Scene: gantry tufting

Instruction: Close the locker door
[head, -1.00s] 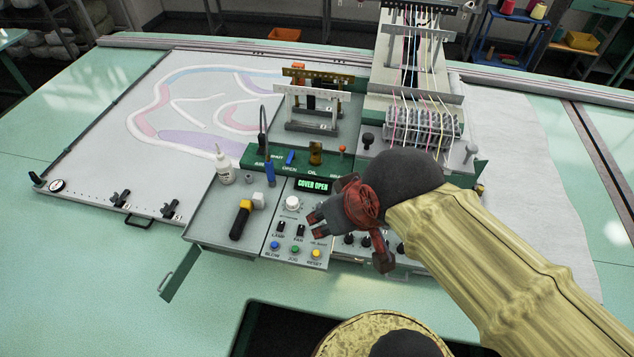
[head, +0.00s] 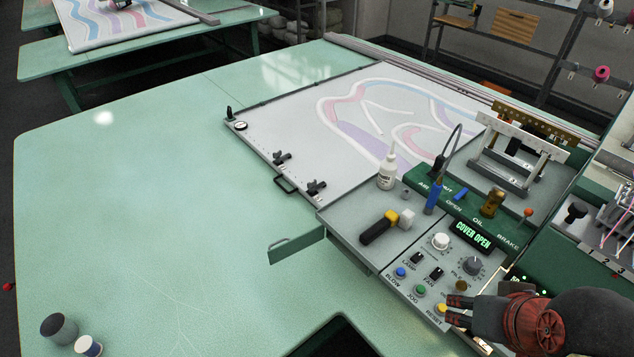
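The locker door (head: 297,245) looks to be the small green panel with a thin metal handle at the front left corner of the machine's control box. It stands swung out from the box, over the table. My gripper (head: 466,326) is at the lower right, over the front of the control panel near the yellow RESET button. Its fingers look spread apart with nothing between them. It is well to the right of the door and not touching it. The inside of the compartment behind the door is hidden.
The control panel (head: 350,262) carries a black and yellow tool (head: 380,227), a white bottle (head: 387,168), knobs and buttons. The display (head: 472,235) reads COVER OPEN. The green table (head: 160,200) left of the door is clear. A spool (head: 88,346) stands at its near left corner.

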